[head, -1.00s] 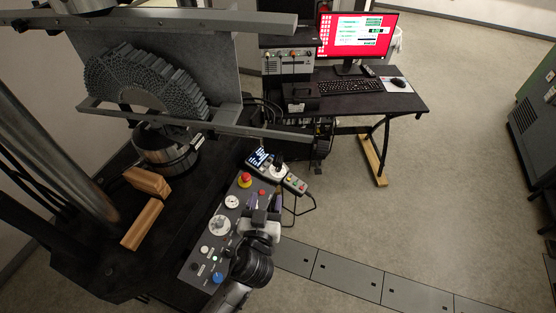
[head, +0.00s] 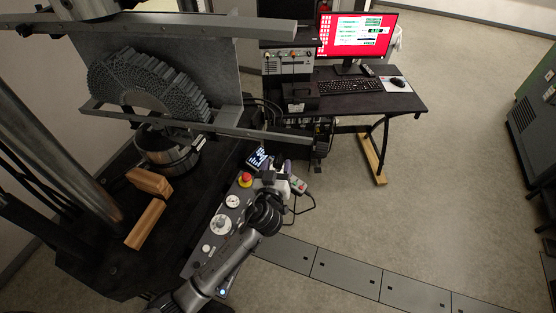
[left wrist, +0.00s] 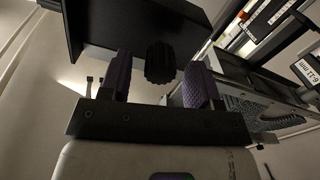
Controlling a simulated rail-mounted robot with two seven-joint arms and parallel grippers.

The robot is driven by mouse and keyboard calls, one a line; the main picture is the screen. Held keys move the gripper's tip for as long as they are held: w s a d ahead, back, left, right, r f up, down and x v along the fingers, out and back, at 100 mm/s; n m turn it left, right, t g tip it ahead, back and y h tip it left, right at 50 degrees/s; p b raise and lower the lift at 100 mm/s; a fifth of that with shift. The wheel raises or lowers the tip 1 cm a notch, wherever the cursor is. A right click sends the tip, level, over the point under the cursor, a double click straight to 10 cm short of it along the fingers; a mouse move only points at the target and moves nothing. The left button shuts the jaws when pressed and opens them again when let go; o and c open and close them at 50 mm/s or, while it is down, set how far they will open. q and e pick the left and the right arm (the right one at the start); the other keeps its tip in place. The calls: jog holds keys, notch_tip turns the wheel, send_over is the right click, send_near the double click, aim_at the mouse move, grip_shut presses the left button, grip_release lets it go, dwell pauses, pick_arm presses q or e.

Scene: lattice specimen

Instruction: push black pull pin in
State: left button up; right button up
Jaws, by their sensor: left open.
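A black ridged knob (left wrist: 160,62), which looks like the pull pin's head, shows in the left wrist view just beyond and between the two purple finger pads of my left gripper (left wrist: 158,82). The fingers are apart with a gap on each side of the knob; I cannot tell whether they touch it. A dark box-like part (left wrist: 130,30) stands behind the knob. In the head view my left gripper (head: 279,170) is over the far end of the control panel, beside the handheld pendant, and hides the knob there. My right gripper is not in view.
The control panel (head: 212,248) carries a red emergency button (head: 245,180) and dials close to my left arm. Wooden blocks (head: 147,222) lie on the machine base. A desk (head: 385,101) with a monitor stands behind.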

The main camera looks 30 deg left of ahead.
pick_arm(q)
jog(key=shift+x, duration=0.9)
grip_shut()
